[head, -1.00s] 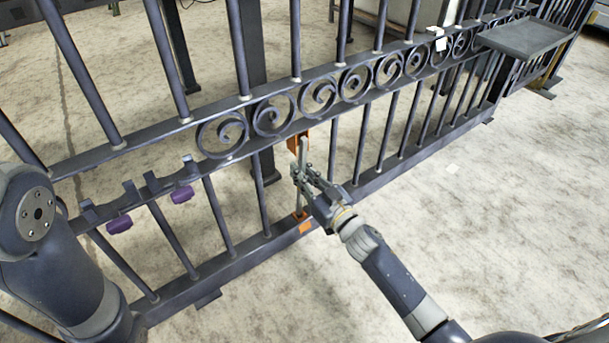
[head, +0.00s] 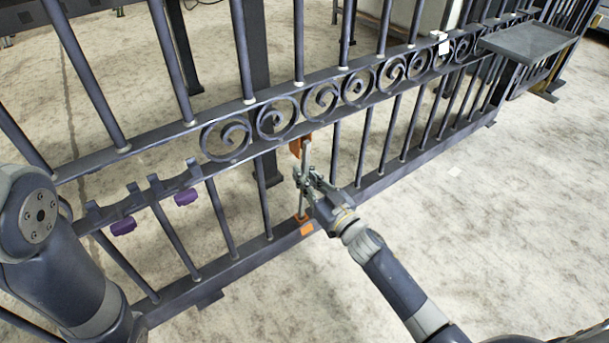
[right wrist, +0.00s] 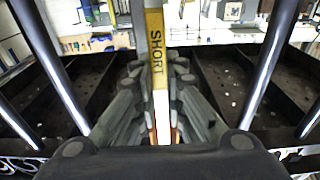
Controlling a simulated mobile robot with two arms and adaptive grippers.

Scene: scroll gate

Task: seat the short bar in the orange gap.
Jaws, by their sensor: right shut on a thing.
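The short bar (head: 305,158) is a pale grey upright bar. In the right wrist view it carries a yellow label reading SHORT (right wrist: 156,45). My right gripper (head: 308,182) is shut on it near mid-height. The orange gap in the gate has an orange upper bracket (head: 296,147) under the scroll rail and an orange lower seat (head: 300,218) on the bottom rail. The bar stands nearly upright in front of the gap, its top overlapping the upper bracket in view. I cannot tell whether its ends are inside the orange parts. My left gripper is out of frame.
The dark gate has upright bars on both sides of the gap and a scroll band (head: 320,95) above. Two purple blocks (head: 124,226) (head: 186,197) are on a rack at the left. A grey tray (head: 528,40) is at the upper right. The floor in front is clear.

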